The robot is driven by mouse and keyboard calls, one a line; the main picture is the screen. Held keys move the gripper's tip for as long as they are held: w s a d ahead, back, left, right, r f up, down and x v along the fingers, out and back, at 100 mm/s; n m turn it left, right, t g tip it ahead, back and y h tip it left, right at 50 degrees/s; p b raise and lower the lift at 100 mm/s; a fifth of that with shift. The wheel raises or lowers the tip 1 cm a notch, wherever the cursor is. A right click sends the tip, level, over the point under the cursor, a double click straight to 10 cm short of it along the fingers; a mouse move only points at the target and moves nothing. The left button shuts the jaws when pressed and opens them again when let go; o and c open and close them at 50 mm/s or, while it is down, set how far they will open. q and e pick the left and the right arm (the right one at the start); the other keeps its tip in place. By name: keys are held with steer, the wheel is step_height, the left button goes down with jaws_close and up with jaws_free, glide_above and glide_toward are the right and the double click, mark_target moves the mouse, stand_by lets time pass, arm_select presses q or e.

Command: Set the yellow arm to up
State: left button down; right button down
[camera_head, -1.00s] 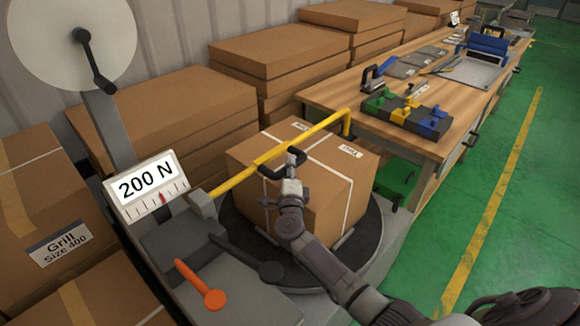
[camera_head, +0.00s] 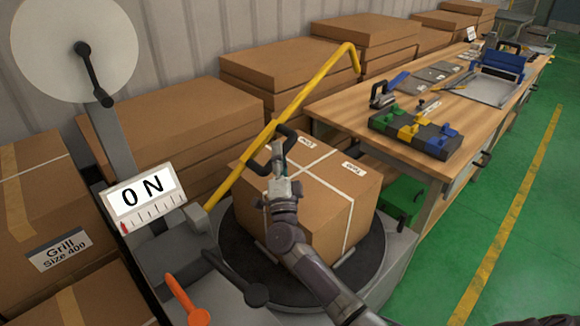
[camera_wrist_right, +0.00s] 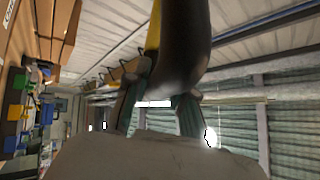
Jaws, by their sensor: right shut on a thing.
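The yellow arm (camera_head: 300,104) is a long bent bar. My right gripper (camera_head: 279,172) is shut on this handle, in front of the bar. In the right wrist view the dark handle (camera_wrist_right: 181,55) fills the space between the two fingers, with part of the yellow arm (camera_wrist_right: 153,35) behind it. The gauge (camera_head: 143,200) reads 0 N. My left gripper is not in view.
A strapped cardboard box (camera_head: 325,190) stands on the round dark turntable (camera_head: 365,260) below the arm. An orange lever (camera_head: 186,300) is in front. A workbench (camera_head: 345,110) with tools is at right; stacked boxes line the wall.

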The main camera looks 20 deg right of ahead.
steer(key=a+r+n+t+y, duration=0.1)
steer(key=r+n, duration=0.1)
steer(key=s+a+r+n+t+y, duration=0.1)
steer(key=a+r+n, duration=0.1)
steer(key=a+r+n+t+y, duration=0.1)
steer(key=r+n, duration=0.1)
steer(key=shift+s+a+y, duration=0.35)
steer(key=shift+y, duration=0.05)
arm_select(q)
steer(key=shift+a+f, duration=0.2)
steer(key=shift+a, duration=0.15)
arm_select(e)
steer(key=s+a+r+n+y, duration=0.3)
steer(key=a+n+y, duration=0.5)
steer(key=n+y, duration=0.3)
steer(key=shift+a+r+n+t, duration=0.3)
steer(key=shift+a+r, duration=0.05)
steer(key=shift+r, duration=0.35)
steer(key=c, duration=0.9)
jaws_free()
steer(key=shift+c, duration=0.2)
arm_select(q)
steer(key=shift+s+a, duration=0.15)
arm_select(e)
steer(key=shift+f, duration=0.1)
steer(key=v, duration=1.2)
